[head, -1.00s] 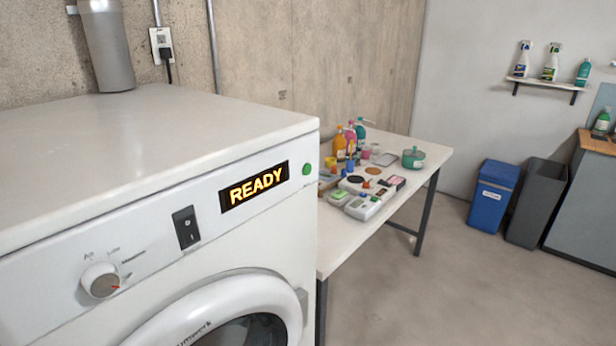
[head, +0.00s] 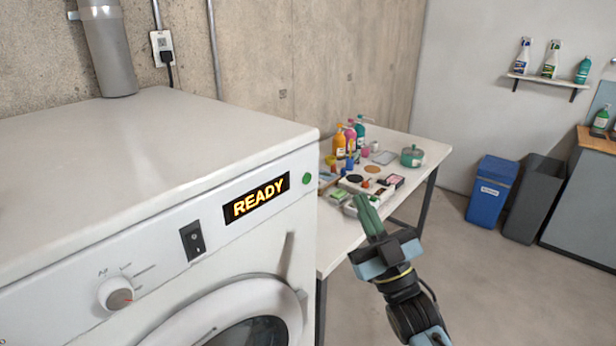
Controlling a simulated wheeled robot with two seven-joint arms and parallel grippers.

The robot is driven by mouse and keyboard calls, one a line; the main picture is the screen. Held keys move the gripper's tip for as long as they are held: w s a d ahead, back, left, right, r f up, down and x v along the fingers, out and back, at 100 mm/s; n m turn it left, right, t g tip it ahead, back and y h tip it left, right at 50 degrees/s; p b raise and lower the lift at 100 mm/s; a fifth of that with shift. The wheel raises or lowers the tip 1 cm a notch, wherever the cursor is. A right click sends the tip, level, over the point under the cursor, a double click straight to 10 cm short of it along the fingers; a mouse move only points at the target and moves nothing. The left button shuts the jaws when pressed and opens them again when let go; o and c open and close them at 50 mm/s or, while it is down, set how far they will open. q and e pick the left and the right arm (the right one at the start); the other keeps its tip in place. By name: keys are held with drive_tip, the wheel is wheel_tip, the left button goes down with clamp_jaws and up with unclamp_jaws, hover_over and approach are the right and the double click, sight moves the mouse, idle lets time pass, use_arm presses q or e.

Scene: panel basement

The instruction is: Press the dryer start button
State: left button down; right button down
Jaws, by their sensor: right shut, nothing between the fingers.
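The white dryer (head: 165,130) fills the left of the head view. Its front panel carries a round green button (head: 307,179) near the right edge, a lit display reading READY (head: 256,197), a black rocker switch (head: 192,240) and a round white knob (head: 117,293). My right gripper (head: 368,212) is shut and empty, with its green fingers together and pointing up. In the picture it is to the right of and a little below the green button, apart from the panel. My left gripper is not in view.
A white table (head: 425,155) with bottles, a green pot (head: 412,156) and several small items stands beyond the dryer, partly behind my right gripper. A blue bin (head: 491,192) and a dark grey bin (head: 532,200) stand at the right. The floor between is clear.

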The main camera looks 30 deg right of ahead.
sight(307, 179)
drive_tip(key=shift+w+h, duration=0.1)
drive_tip(key=shift+h, duration=0.2)
drive_tip(key=w+a+b, duration=0.2)
drive_tip(key=w+a, duration=0.1)
drive_tip(key=w, duration=0.5)
drive_tip(key=shift+a, duration=0.2)
idle(1.9)
drive_tip(key=shift+w+a+b, duration=0.15)
drive_tip(key=shift+w+b, duration=0.15)
drive_tip(key=shift+w, duration=0.1)
